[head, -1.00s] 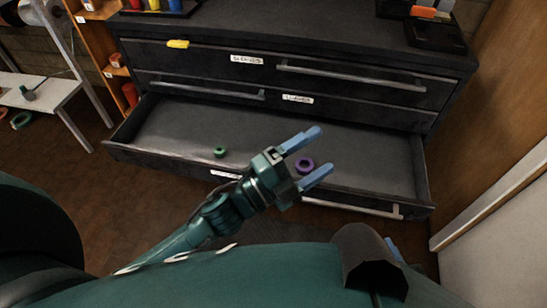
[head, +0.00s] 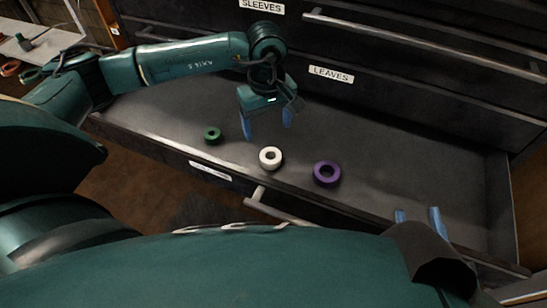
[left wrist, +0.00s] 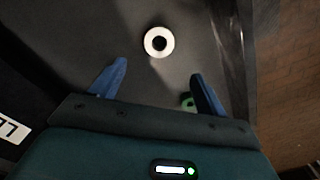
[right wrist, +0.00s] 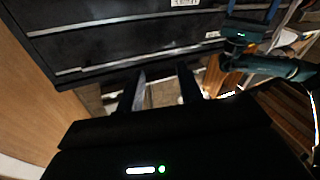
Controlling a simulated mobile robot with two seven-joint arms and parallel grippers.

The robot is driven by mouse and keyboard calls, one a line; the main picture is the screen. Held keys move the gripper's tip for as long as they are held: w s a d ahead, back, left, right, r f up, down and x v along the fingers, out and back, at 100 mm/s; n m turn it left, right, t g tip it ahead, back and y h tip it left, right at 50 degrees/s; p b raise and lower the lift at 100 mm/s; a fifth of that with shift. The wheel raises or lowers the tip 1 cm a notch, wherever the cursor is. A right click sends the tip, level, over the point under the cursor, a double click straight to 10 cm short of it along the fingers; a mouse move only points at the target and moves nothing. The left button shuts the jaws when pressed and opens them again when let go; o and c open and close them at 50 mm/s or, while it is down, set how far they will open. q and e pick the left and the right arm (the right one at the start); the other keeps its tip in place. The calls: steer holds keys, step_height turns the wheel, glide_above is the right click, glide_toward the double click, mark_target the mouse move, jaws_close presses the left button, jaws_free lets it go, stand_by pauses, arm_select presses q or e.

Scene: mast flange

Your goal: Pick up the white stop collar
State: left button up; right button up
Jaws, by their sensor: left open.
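The white stop collar (head: 263,161) is a small ring lying flat on the floor of the open dark drawer (head: 420,165). It lies between a green ring (head: 207,137) and a purple ring (head: 318,178). My left gripper (head: 267,129) is open and empty, its blue fingers pointing down above the drawer, just behind the collar. In the left wrist view the collar (left wrist: 148,43) is clear of the fingers, beyond the fingertips of my left gripper (left wrist: 159,70). My right gripper (head: 418,213) is open and empty near the drawer's front edge; it also shows in the right wrist view (right wrist: 162,82).
Closed drawers with bar handles (head: 420,42) and labels reading SLEEVES (head: 262,7) and LEAVES (head: 331,74) rise behind the open drawer. The drawer's right part is bare. A white bench (head: 40,45) stands at the far left.

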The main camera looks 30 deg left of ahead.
arm_select(q)
steer(key=b, duration=0.1)
glide_above(270, 154)
step_height(270, 154, down, 6)
steer(key=shift+s+a+r, duration=0.1)
steer(key=shift+a+r, duration=0.05)
step_height(270, 154, down, 4)
steer(key=shift+f+b, duration=0.15)
steer(key=shift+b, duration=0.9)
steer(key=shift+d+f, duration=0.2)
steer(key=shift+f, duration=0.15)
steer(key=c, duration=1.1)
arm_select(e)
steer(key=shift+w+a+f+m+y, duration=0.1)
steer(key=shift+w+a+m+y, duration=0.05)
steer(key=shift+a+m+y, duration=0.2)
